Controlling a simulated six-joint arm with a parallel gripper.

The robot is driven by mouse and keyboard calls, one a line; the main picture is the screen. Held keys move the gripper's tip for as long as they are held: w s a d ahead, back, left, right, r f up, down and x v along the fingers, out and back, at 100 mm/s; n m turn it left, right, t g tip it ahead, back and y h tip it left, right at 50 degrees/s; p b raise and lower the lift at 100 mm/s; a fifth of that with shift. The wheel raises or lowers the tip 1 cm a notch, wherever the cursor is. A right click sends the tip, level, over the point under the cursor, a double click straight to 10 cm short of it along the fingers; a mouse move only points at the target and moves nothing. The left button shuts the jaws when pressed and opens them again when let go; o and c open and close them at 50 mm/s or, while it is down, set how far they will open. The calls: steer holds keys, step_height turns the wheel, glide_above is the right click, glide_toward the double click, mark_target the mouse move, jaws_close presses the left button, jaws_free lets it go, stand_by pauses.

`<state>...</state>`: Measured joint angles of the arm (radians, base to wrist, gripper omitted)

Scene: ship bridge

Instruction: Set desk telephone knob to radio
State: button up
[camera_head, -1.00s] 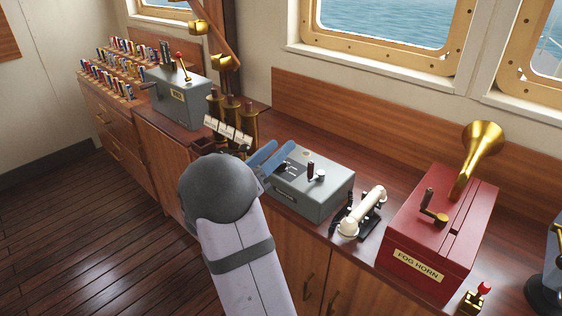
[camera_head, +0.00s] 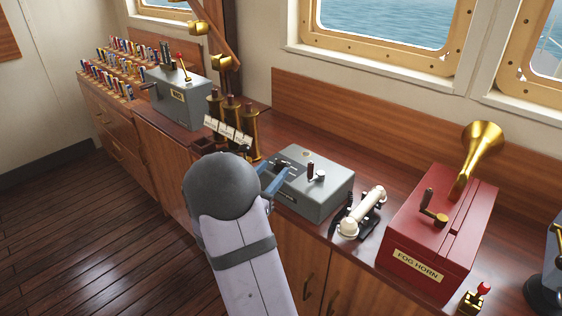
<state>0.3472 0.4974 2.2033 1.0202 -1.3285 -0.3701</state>
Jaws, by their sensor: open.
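The desk telephone (camera_head: 361,212) has a cream handset lying across a black base on the counter, between a grey box and the red fog horn box. Its knob is too small to make out, and the handset covers part of the base. My gripper (camera_head: 277,176) shows blue fingers at the left edge of the grey box (camera_head: 314,190), left of the telephone and apart from it. The gripper is open, and my grey arm end hides part of it. I see nothing between the fingers.
The grey box has an upright dark lever (camera_head: 311,168) and a light knob (camera_head: 320,177). The red fog horn box (camera_head: 436,228) stands right of the telephone. Brass tubes (camera_head: 232,120) stand left of the gripper. A wooden strip of counter behind the telephone is clear.

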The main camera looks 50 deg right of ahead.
mark_target(278, 164)
steer(key=shift+p+x, duration=0.3)
steer(key=shift+x, duration=2.75)
steer(key=c, duration=1.1)
